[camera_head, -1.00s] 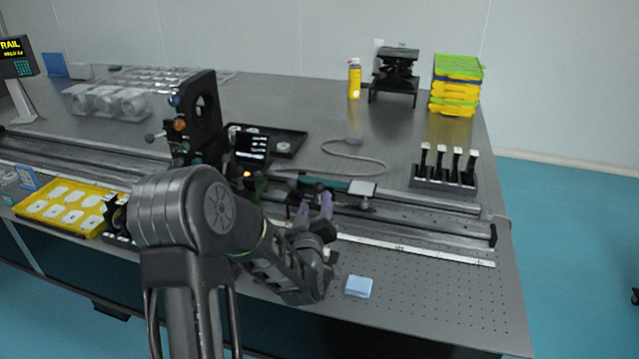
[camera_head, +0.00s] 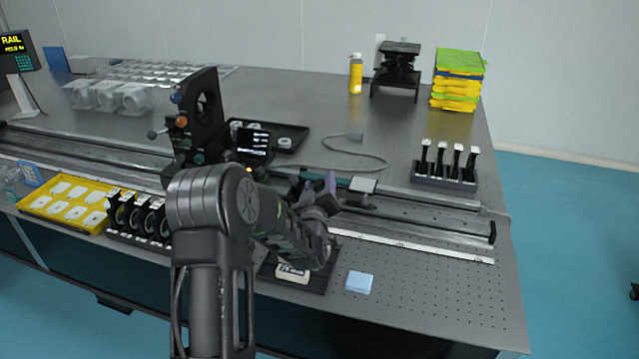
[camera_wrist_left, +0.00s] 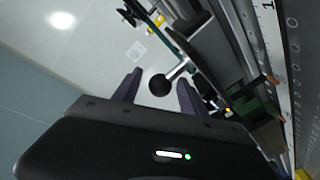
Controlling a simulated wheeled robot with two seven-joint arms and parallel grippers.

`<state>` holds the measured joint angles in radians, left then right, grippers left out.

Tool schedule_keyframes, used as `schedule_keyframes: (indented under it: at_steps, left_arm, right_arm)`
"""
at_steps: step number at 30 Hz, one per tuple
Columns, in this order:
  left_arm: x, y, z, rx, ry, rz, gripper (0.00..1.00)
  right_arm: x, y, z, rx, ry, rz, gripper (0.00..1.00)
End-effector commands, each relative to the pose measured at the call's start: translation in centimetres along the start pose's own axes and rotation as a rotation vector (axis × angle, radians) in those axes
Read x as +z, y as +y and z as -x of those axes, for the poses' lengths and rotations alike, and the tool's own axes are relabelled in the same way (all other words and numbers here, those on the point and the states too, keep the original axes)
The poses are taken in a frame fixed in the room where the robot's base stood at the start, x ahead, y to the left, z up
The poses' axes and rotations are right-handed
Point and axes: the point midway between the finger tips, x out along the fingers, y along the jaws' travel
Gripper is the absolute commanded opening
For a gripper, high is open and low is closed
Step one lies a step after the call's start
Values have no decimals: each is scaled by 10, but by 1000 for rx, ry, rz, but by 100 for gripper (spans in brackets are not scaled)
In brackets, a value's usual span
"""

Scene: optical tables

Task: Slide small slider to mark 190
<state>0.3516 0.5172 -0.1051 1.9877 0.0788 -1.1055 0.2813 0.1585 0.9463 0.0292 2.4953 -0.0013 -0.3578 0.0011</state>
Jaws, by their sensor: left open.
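My left gripper (camera_head: 316,188) has purple fingers and is open over the long rail (camera_head: 440,222), beside a small carriage with a grey block (camera_head: 362,185). In the left wrist view a black ball knob (camera_wrist_left: 160,85) on a short metal rod shows between the two open fingers; I cannot tell whether they touch it. A white graduated scale (camera_head: 420,245) runs along the rail's front, and it also shows in the left wrist view (camera_wrist_left: 270,25). Its numbers are too small to read in the head view. My forearm hides part of the rail. My right gripper is not in view.
A tall black mount (camera_head: 200,110) with knobs and a small screen (camera_head: 253,143) stand left of the gripper. A dark tray (camera_head: 318,278), a blue block (camera_head: 360,282) and a yellow tray (camera_head: 40,205) are near the front edge. A black holder (camera_head: 445,178) stands behind the rail's right end.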

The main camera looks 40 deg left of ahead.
Motion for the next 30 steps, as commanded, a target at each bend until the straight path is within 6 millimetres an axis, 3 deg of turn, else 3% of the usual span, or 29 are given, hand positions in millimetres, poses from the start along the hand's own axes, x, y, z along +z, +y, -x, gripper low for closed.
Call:
schedule_keyframes:
  at_steps: [4,22,30]
  left_arm:
    - [0,0,0,0,0,0,48]
    - [0,0,1,0,-1,0,0]
    - [0,0,1,0,-1,0,0]
  right_arm:
    - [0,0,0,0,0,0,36]
    - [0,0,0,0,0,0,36]
    - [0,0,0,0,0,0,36]
